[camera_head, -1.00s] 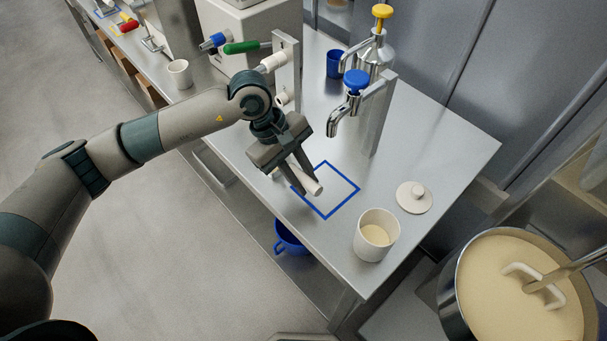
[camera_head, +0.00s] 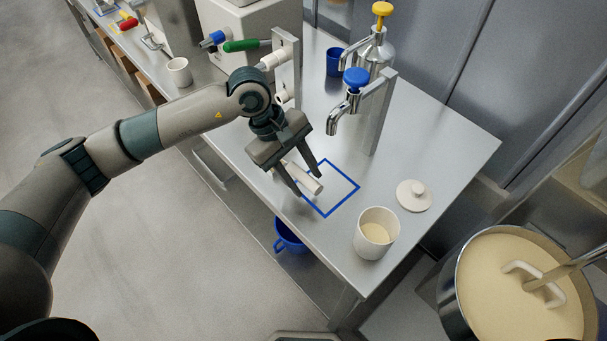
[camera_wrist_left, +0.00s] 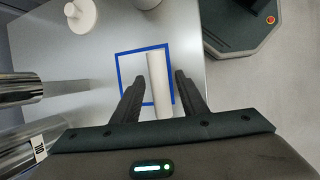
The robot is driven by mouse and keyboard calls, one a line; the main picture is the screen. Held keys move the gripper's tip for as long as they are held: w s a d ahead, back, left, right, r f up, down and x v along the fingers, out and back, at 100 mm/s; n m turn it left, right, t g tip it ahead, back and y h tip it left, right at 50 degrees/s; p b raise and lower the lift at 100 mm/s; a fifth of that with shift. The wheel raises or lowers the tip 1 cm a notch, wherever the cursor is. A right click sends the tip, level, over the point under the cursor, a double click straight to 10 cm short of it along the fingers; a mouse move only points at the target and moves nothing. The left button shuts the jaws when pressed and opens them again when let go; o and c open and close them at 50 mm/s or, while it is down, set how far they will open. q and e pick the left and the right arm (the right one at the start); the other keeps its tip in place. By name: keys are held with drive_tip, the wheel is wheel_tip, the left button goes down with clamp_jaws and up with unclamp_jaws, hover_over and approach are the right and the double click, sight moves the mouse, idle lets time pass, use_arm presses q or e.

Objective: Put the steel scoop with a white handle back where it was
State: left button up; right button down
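The scoop's white handle (camera_head: 311,184) lies low over the steel worktop, reaching into the blue outlined square (camera_head: 343,202) from its left side. It also shows in the left wrist view (camera_wrist_left: 158,80), crossing the blue outline (camera_wrist_left: 120,70). The scoop's steel part is hidden beneath my gripper. My left gripper (camera_head: 307,184) is open, its fingers on either side of the handle. In the left wrist view my left gripper (camera_wrist_left: 159,76) has a gap between the handle and each finger. My right gripper is not in view.
A white pot (camera_head: 367,243) with pale contents and its lid (camera_head: 413,197) stand right of the square. A steel tap with a blue knob (camera_head: 356,78) rises behind it. A large steel pot (camera_head: 449,290) is at lower right. A blue pot (camera_head: 289,240) sits below the worktop.

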use_arm(q)
drive_tip(key=b+v, duration=0.5)
drive_tip(key=v, duration=0.6)
drive_tip(key=shift+a+r, duration=0.2)
drive_tip(key=shift+r, duration=0.15)
